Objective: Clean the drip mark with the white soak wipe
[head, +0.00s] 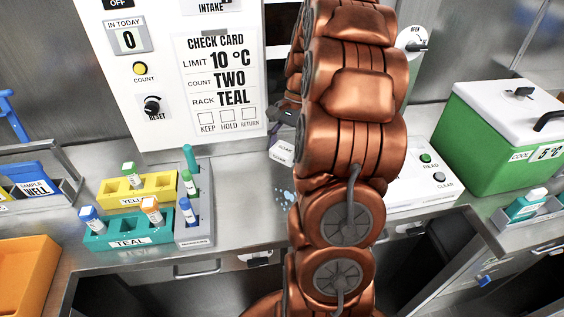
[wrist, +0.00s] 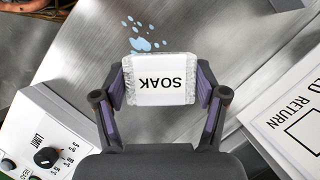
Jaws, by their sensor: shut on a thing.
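The white soak wipe (wrist: 160,82), labelled SOAK, is held between the two fingers of my gripper (wrist: 160,88) in the wrist view. My gripper is shut on it. The drip mark is a group of light blue drops (wrist: 142,42) on the metal counter, just beyond the wipe in the wrist view. The wipe's edge appears close to the drops; I cannot tell whether it touches the counter. In the head view the drip mark (head: 286,197) shows left of my arm, which hides most of my gripper.
A white panel with buttons (head: 425,188) and a green cooler (head: 490,140) are at right. The check-card cabinet (head: 150,60) stands behind.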

